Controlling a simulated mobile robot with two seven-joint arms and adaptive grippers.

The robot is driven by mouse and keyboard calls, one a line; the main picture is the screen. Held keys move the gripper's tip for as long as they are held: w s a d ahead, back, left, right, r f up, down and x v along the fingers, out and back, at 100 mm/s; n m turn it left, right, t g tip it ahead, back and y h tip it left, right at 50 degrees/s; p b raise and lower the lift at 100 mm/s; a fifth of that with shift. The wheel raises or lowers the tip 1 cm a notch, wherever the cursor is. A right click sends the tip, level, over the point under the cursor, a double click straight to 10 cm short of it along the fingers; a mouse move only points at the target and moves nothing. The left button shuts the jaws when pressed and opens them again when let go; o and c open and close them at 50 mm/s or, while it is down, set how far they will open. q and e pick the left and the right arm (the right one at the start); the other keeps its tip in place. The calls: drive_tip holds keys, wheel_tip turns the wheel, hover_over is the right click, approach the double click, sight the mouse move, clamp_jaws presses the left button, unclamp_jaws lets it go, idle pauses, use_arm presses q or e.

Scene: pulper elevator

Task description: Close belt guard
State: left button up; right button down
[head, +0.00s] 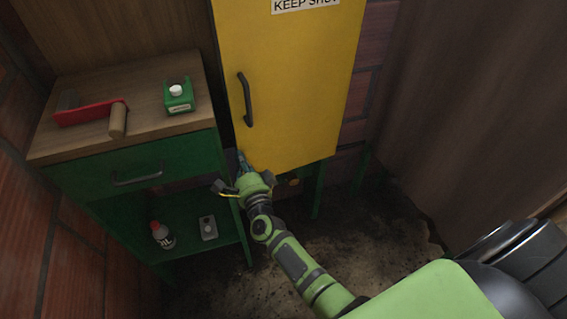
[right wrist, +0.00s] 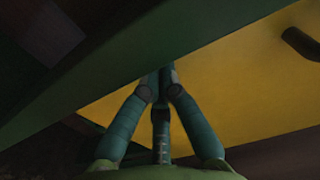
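The belt guard is a yellow panel (head: 295,80) with a dark handle (head: 246,98) on its left side and a label at the top ending in "KEEP SHUT". It stands upright. I cannot tell exactly how far it stands from its frame. My right gripper (head: 243,160) is at the guard's lower left corner, below the handle. In the right wrist view the fingertips (right wrist: 163,74) meet, with nothing visible held between them. The yellow guard (right wrist: 235,85) lies behind them there. Whether the fingers touch the guard cannot be told. My left gripper is not in view.
A green cabinet (head: 120,165) with a wooden top stands left of the guard, close to my right gripper. Its top holds a red-and-wood tool (head: 92,113) and a green container (head: 179,96). The dirty floor (head: 375,225) at right is open.

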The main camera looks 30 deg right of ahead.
drive_tip(key=s, duration=1.1)
drive_tip(key=s+d+r+m+y+p, duration=0.25)
drive_tip(key=s+r+m+p, duration=0.2)
drive_tip(key=r+m, duration=0.45)
drive_tip(key=s+d+r+m+y+p, duration=0.25)
drive_tip(key=r+m+p, duration=0.3)
drive_tip(key=r, duration=0.45)
drive_tip(key=p, duration=0.3)
approach(236, 93)
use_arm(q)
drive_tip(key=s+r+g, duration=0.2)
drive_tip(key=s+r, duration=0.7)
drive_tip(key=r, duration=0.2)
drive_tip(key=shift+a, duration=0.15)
use_arm(e)
drive_tip(key=shift+w+a+f+m+h, duration=0.1)
drive_tip(key=shift+w+a+m+h, duration=0.15)
drive_tip(key=shift+w, duration=0.35)
drive_tip(key=shift+w+a+f+m+h, duration=0.15)
drive_tip(key=shift+w+m+h, duration=0.1)
drive_tip(key=shift+w, duration=0.35)
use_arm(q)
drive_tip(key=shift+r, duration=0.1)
